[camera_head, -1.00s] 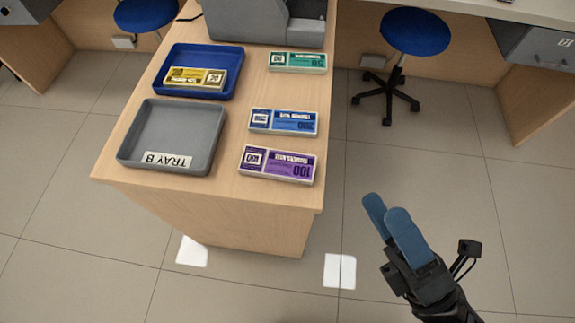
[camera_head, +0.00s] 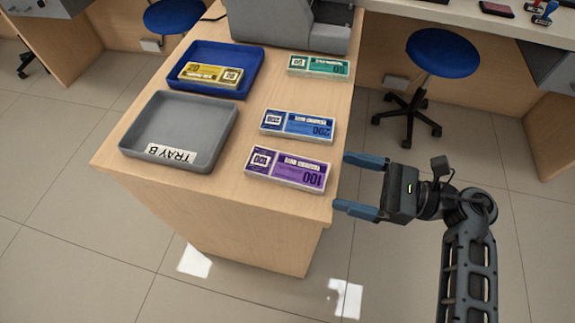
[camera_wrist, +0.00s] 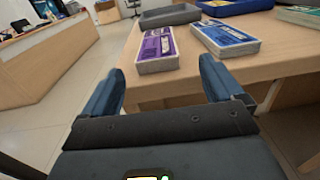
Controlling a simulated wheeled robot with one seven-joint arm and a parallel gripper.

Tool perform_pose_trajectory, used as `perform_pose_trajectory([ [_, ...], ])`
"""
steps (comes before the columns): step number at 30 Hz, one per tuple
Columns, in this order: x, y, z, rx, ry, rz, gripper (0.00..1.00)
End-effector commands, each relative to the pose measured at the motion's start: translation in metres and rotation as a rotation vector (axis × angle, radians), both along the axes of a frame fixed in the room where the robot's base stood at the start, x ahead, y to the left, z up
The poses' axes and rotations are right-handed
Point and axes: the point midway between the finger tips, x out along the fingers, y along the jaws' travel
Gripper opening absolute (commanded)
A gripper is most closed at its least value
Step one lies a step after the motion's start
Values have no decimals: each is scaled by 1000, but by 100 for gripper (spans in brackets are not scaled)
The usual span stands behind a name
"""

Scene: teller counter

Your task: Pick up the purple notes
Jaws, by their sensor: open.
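The purple notes (camera_head: 288,169) lie flat as a banded bundle near the front right edge of the wooden counter. They also show in the wrist view (camera_wrist: 157,50), ahead of and between the fingers. My gripper (camera_head: 362,184) is open and empty, just right of the counter's right edge. Its two blue fingers point left toward the purple notes, with a gap between the fingertips and the bundle. In the wrist view the fingers (camera_wrist: 160,80) stand at left and right, with nothing between them.
Blue notes (camera_head: 298,125) lie just behind the purple ones, and green notes (camera_head: 318,66) farther back. Grey tray B (camera_head: 133,133) is empty at left. A blue tray (camera_head: 245,62) holds yellow notes (camera_head: 211,74). A grey machine (camera_head: 285,22) stands at the back.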

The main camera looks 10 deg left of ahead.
Motion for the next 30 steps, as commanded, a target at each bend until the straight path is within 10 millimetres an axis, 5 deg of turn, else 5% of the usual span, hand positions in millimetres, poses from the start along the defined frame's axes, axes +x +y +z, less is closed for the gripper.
perform_pose_trajectory([
  [10,-1,45,0,1,2,1,94],
  [19,0,50,-1,2,1,-2,94],
  [30,0,50,-1,2,2,-2,59],
])
